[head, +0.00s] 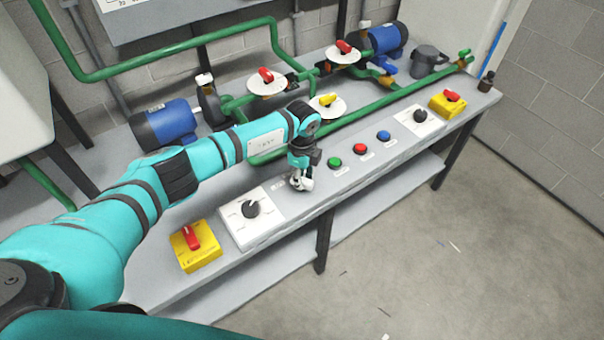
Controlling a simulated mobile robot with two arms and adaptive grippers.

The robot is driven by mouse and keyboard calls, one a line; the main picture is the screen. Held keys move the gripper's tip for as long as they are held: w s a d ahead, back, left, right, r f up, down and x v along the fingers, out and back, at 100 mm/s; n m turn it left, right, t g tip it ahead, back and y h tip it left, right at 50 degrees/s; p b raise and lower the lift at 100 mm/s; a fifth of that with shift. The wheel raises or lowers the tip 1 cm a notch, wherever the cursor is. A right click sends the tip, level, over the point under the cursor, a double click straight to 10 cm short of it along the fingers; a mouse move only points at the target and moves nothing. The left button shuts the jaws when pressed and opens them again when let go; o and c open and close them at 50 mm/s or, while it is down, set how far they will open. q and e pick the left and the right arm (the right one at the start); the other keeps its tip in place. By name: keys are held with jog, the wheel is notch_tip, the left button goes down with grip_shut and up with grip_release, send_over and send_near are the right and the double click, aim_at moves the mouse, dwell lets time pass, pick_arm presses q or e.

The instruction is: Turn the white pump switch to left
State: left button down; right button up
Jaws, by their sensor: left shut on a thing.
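My left gripper (301,178) points down at the front strip of the bench, between a white box with a black knob and the green button. It is shut on a small white thing (304,185), which looks like the white pump switch. The fingers cover most of it, so I cannot tell which way it points. A small label (278,185) lies just left of it. My right gripper is not in view.
The white box (236,234) with a black knob and a yellow box (206,258) with a red switch stand left. Green (334,162), red (360,148) and blue (383,135) buttons run right. Green pipes (370,117) and valves lie behind.

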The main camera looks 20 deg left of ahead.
pick_arm(q)
jog(key=shift+r+n+p, duration=0.1)
jog(key=shift+n+p, duration=0.45)
jog(key=shift+n, duration=0.75)
jog(key=c, duration=1.1)
grip_release()
notch_tip(320, 180, up, 12)
jog(key=shift+f, duration=0.1)
